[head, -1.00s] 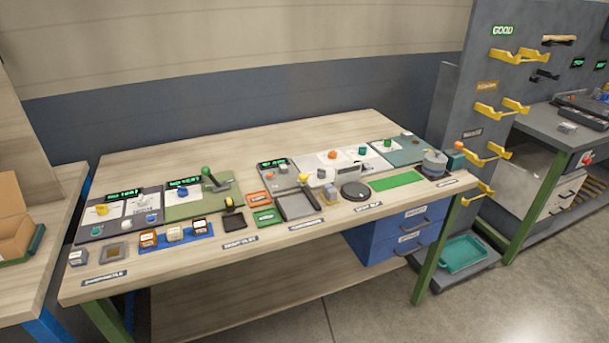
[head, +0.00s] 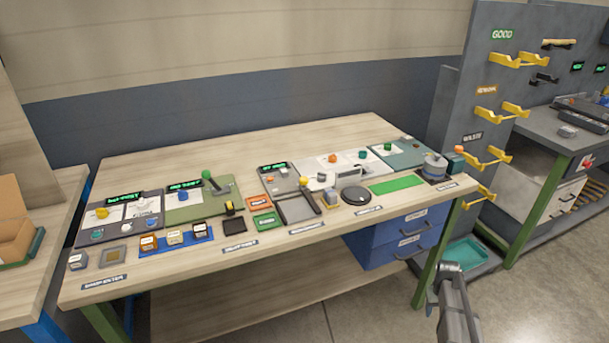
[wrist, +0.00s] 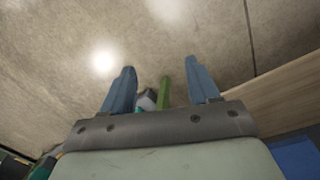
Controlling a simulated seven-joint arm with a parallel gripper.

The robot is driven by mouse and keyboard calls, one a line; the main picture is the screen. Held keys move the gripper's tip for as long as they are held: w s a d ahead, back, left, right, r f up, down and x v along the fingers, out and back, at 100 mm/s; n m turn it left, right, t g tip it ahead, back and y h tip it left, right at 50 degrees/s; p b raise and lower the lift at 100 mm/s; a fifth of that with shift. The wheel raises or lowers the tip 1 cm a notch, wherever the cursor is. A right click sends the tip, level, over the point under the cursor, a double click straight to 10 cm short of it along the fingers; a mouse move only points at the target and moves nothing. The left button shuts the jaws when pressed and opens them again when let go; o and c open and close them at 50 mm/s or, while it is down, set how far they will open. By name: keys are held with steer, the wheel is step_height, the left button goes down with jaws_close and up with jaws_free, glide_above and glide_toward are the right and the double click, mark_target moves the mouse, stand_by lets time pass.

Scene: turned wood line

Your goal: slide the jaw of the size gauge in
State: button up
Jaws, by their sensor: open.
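A grey and white device (head: 325,178) stands at the middle of the bench, with a yellow knob at its left end; it may be the size gauge, but its label is too small to read and I cannot make out its jaw. My gripper (wrist: 162,74) is open and empty in the wrist view, its two blue-grey fingers spread over the floor. In the head view my grey arm (head: 455,305) shows at the lower right, in front of the bench and well away from the device. The device does not show clearly in the wrist view.
The wooden bench (head: 200,145) carries panels with knobs and small displays, a blue tray (head: 188,245) of blocks, a black round disc (head: 355,194) and a green mat (head: 397,183). A rack with yellow holders (head: 488,155) and a teal bin (head: 465,252) stand at the right.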

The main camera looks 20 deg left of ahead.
steer(key=w+a+r+n+t, duration=0.1)
steer(key=w+a+r+t, duration=0.15)
steer(key=w+r, duration=1.25)
steer(key=w+a+r+n+t, duration=0.1)
steer(key=w+a+r+t, duration=0.15)
steer(key=w+r, duration=1.25)
steer(key=shift+g, duration=0.6)
steer(key=s+a+r, duration=0.1)
steer(key=a+r, duration=0.1)
steer(key=a, duration=0.2)
steer(key=s+a+r, duration=0.2)
steer(key=a, duration=0.2)
steer(key=s+a+r, duration=0.1)
steer(key=a+r, duration=0.2)
steer(key=a, duration=0.2)
steer(key=shift+s, duration=0.35)
steer(key=s+a+r+g+y, duration=0.1)
steer(key=s+a+r, duration=0.1)
steer(key=a, duration=0.5)
steer(key=s+a+r, duration=0.2)
steer(key=a, duration=0.6)
step_height(320, 180, up, 8)
steer(key=f+n+g, duration=0.1)
steer(key=g, duration=0.2)
glide_above(304, 177)
step_height(304, 177, down, 12)
steer(key=shift+s+f, duration=0.15)
steer(key=shift+f, duration=0.05)
steer(key=shift+c, duration=0.3)
jaws_close()
